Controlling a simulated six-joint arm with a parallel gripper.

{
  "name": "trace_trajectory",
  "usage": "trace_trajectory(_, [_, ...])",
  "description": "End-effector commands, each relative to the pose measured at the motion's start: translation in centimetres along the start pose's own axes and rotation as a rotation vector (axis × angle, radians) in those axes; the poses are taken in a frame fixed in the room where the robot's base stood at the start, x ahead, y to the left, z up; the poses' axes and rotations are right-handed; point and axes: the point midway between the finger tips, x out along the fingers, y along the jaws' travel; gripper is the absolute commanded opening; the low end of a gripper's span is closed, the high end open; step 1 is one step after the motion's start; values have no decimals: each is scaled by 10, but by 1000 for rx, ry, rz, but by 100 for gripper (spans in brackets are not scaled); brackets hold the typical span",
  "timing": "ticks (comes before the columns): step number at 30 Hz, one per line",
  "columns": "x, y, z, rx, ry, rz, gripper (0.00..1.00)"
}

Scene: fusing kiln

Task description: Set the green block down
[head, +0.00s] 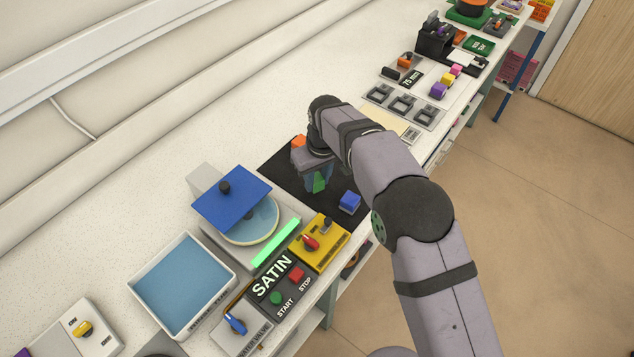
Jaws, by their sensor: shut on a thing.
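The green block (319,183) is between the fingers of my gripper (318,184), over the black mat (277,172). My gripper points down and is shut on the block. The fingers cover part of it. I cannot tell whether its underside touches the mat. A blue block (349,202) sits on the mat's right part, nearer the front edge. An orange block (298,142) shows at the mat's far side, partly hidden by my gripper.
A machine with a raised blue lid (232,200) and a yellow control box (319,243) stand close on the near side. A blue-filled tray (182,285) lies further left. Grey square holders (402,104) are beyond my arm. The mat's left part is clear.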

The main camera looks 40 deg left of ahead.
Motion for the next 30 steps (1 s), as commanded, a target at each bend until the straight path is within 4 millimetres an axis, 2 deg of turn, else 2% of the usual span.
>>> trace_trajectory(7, [22, 0, 3, 0, 0, 0, 7])
trace_trajectory(20, [28, 0, 4, 0, 0, 0, 7])
trace_trajectory(21, [27, 0, 4, 0, 0, 0, 36])
trace_trajectory(22, [27, 0, 4, 0, 0, 0, 44])
trace_trajectory(30, [27, 0, 4, 0, -1, 0, 46])
